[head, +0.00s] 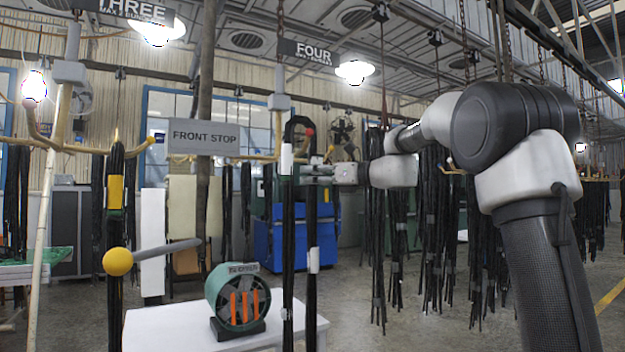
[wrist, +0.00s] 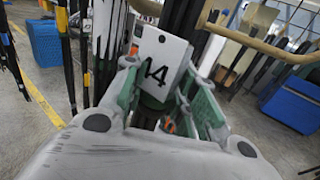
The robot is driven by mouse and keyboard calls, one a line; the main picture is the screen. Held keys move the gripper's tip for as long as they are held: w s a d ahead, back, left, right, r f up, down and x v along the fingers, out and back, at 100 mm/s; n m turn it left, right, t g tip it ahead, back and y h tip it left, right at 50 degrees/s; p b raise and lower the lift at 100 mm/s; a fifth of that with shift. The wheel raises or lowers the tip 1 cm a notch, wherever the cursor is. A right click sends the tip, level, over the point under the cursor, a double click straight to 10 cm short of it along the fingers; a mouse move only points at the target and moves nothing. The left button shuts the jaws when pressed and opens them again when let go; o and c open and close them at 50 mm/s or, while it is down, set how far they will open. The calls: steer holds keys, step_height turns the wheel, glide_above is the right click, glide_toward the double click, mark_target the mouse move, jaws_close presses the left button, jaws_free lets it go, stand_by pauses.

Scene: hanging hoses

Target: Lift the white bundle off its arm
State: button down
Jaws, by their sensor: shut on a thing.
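The bundle with white bands (head: 288,235) is a looped set of black hoses, hanging in two strands near the middle of the head view. Its top loop bends over near a red-tipped end at the rack's tan arm (head: 262,156). I cannot tell whether the loop touches that arm. My gripper (head: 303,172) reaches in from the right and is shut on the bundle just below the loop. In the wrist view the green-padded fingers of my gripper (wrist: 163,100) close around the black hoses, behind a white tag marked 14 (wrist: 160,62). The contact itself is partly hidden.
A bundle with a yellow tag (head: 116,192) hangs at the left. A yellow-knobbed lever (head: 118,261) juts out below it. Several black bundles (head: 430,230) hang at the right.

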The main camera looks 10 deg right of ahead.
steer(key=s+d, duration=0.3)
steer(key=s, duration=0.7)
steer(key=s+d, duration=0.3)
steer(key=s, duration=0.7)
stand_by(0.9)
steer(key=shift+r, duration=0.1)
stand_by(0.5)
